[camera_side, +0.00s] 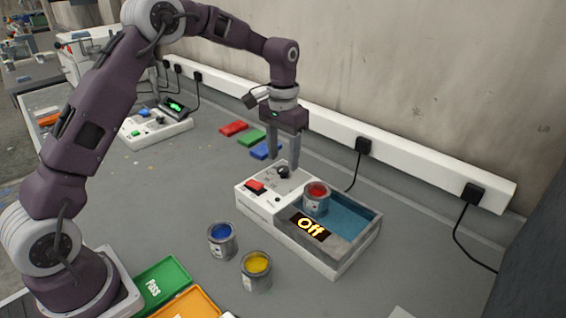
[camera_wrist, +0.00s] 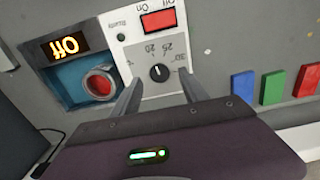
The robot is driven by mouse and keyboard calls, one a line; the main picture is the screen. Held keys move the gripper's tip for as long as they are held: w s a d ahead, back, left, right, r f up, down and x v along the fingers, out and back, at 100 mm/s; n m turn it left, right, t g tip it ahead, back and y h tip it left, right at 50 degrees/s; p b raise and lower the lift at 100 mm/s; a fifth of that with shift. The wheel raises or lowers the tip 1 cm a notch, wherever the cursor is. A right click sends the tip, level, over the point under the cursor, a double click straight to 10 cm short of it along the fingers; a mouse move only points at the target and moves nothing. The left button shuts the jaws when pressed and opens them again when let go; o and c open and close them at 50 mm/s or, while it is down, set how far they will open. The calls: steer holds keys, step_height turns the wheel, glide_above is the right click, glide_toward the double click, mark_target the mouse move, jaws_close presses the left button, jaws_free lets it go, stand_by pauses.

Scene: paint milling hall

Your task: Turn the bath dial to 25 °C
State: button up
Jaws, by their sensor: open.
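The bath dial (camera_side: 283,172) is a small black knob on the white control panel of the water bath (camera_side: 360,250). In the wrist view the dial (camera_wrist: 159,73) has a white pointer mark on its upper side, and the upside-down scale shows 20, 25 and 30. The exact pointer reading is too small to tell. My gripper (camera_side: 283,161) is open above the dial, pointing down. In the wrist view its fingers (camera_wrist: 160,80) stand on either side of the knob with gaps. The display (camera_side: 310,226) reads "Off". A red switch (camera_side: 256,186) sits beside the dial.
A red paint can (camera_side: 317,200) stands in the bath water. Blue (camera_side: 222,241) and yellow (camera_side: 257,272) cans stand in front of the bath. Red, green and blue blocks (camera_side: 251,138) lie behind it. A green "Pass" tray (camera_side: 160,283) is near my base.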

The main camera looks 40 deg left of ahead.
mark_target(283, 173)
steer(key=shift+f, duration=1.3)
jaws_close()
steer(key=shift+m, duration=0.4)
steer(key=m, duration=0.3)
steer(key=shift+m, duration=1.9)
steer(key=shift+r, duration=0.1)
jaws_free()
